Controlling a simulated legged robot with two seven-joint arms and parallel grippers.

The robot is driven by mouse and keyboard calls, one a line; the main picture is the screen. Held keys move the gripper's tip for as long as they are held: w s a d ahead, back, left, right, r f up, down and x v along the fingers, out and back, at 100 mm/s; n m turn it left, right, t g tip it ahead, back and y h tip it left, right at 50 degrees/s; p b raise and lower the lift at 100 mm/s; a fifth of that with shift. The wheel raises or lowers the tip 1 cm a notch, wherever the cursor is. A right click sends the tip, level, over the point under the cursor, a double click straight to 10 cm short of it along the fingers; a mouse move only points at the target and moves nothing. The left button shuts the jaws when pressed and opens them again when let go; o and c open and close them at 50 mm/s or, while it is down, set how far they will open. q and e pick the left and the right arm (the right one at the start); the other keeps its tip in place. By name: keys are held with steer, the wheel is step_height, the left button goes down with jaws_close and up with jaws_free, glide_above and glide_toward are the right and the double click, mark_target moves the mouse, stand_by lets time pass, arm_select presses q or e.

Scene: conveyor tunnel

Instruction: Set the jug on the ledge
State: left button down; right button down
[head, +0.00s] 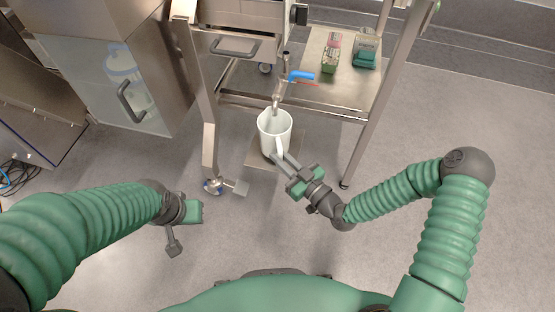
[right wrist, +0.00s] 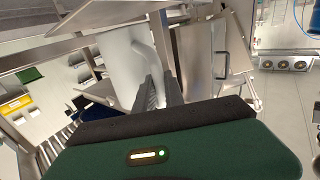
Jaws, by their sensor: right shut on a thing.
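A white jug (head: 272,128) stands upright below a metal tap in the head view, at or just over a small flat metal ledge (head: 255,158). Whether its base touches the ledge is hidden. My right gripper (head: 279,159) is shut on the jug's handle, which faces me. In the right wrist view the jug (right wrist: 118,62) fills the middle and the fingers (right wrist: 158,90) close around its handle. My left gripper (head: 185,225) is at the lower left, well apart from the jug; its jaws do not show clearly.
The tap (head: 281,85) with a blue lever (head: 301,76) hangs directly above the jug. A metal shelf (head: 312,92) behind carries a green box (head: 331,60) and a teal container (head: 366,54). Frame legs stand on both sides. A glass-doored cabinet (head: 125,85) is at left.

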steer(key=shift+w+a+f+b, duration=0.2)
steer(key=shift+w+f+b, duration=0.35)
steer(key=shift+f, duration=0.2)
steer(key=shift+d+f, duration=0.1)
steer(key=shift+f, duration=0.15)
steer(key=shift+r, duration=0.2)
steer(key=c, duration=1.8)
jaws_free()
steer(key=shift+f, duration=0.15)
steer(key=shift+c, duration=0.2)
steer(key=o, duration=0.4)
